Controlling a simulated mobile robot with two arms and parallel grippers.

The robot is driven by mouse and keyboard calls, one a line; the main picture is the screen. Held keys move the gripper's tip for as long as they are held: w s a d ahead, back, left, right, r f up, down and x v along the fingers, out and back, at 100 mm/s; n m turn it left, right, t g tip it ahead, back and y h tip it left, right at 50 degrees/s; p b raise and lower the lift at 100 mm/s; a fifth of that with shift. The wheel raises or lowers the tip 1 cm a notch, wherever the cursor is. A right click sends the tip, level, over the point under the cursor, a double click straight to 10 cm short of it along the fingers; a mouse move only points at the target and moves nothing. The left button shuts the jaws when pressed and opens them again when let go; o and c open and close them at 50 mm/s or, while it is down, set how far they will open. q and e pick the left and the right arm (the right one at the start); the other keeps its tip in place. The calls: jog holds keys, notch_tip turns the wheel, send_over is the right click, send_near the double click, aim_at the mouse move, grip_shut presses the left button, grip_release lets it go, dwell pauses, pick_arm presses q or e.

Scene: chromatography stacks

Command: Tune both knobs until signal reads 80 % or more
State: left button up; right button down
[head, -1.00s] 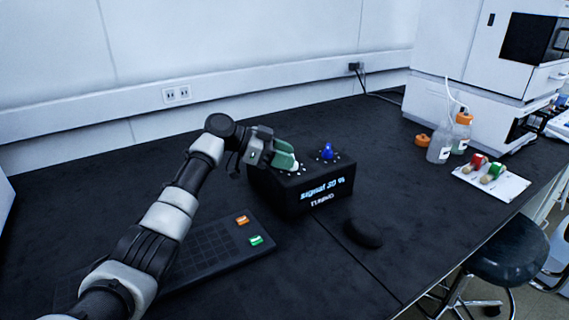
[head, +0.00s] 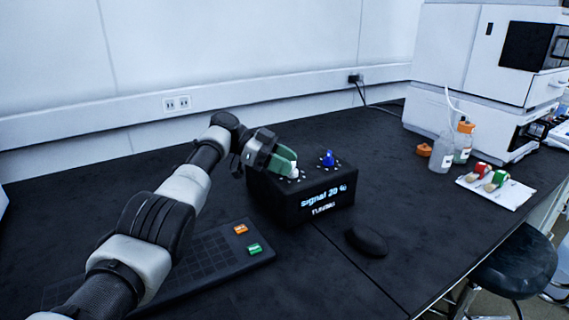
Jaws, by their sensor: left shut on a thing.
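The black tuning box (head: 280,209) stands on the dark bench. Its lit front display (head: 323,195) seems to read signal 20 %, but the digits are blurred. A white knob (head: 294,171) is on the left of its top and a blue knob (head: 328,159) on the right, each ringed by small white marks. My left gripper (head: 287,166), with green fingers, reaches in from the left and is shut on the white knob, partly covering it. The blue knob is free. My right gripper is not in view.
A black keyboard (head: 205,262) with orange and green keys lies in front of the box, under my left arm. A dark mouse (head: 367,241) lies to the right. Bottles (head: 442,150) and a white sheet (head: 508,194) with red and green items are farther right.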

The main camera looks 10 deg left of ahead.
pick_arm(q)
jog(key=shift+f, duration=0.1)
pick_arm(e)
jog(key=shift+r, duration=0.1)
pick_arm(q)
jog(key=o, duration=0.9)
jog(key=shift+r, duration=0.2)
notch_tip(320, 180, up, 4)
jog(key=shift+p, duration=0.5)
jog(key=s+d+r, duration=0.1)
jog(key=d+r, duration=0.1)
jog(key=d, duration=0.1)
jog(key=s+d+r, duration=0.1)
jog(key=d+r, duration=0.1)
jog(key=d, duration=0.2)
jog(key=s+d+r, duration=0.1)
jog(key=d+r, duration=0.1)
jog(key=d, duration=0.2)
jog(key=shift+s+r, duration=0.3)
jog(key=shift+r, duration=0.05)
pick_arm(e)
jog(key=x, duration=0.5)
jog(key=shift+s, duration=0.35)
